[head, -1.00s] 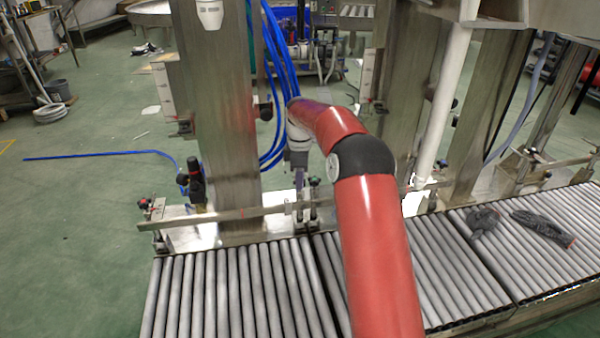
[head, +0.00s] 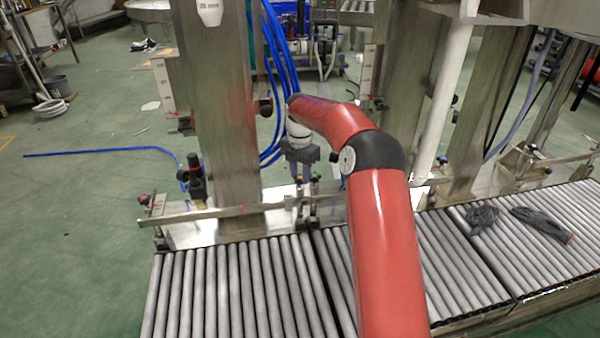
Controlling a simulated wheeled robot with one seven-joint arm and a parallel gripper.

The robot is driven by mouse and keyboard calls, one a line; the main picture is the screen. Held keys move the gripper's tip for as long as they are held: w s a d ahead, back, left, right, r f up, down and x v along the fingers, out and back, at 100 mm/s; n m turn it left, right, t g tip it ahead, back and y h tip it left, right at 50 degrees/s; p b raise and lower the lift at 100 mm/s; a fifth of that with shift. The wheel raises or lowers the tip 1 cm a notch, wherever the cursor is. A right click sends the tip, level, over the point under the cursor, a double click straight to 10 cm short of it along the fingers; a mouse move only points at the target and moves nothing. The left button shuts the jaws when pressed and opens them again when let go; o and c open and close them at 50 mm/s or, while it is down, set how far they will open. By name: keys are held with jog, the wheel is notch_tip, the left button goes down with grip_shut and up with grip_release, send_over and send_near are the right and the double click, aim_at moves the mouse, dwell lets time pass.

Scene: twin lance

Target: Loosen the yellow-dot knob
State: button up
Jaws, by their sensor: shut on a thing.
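My gripper (head: 302,178) points down at the middle rail clamp (head: 308,208), on the far side of the roller conveyor. Its fingers are small in the head view and appear shut on a knob at the top of that clamp. The held knob is mostly hidden by the fingers, and I cannot make out a yellow dot. Another dark knob (head: 315,179) stands just right of the fingers. A further clamp with a red-marked knob (head: 144,199) is at the left end of the guide rail (head: 215,212).
The roller conveyor (head: 210,290) runs along the front. Dark gloves (head: 542,224) lie on its right part. A steel post (head: 215,110) stands left of my arm, blue hoses (head: 274,60) hang behind the gripper, and a white pipe (head: 446,90) stands to the right.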

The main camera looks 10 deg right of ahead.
aim_at(300, 177)
jog(key=shift+n, duration=1)
jog(key=o, duration=1)
jog(key=shift+r, duration=0.1)
notch_tip(300, 177, up, 8)
jog(key=shift+f, duration=0.2)
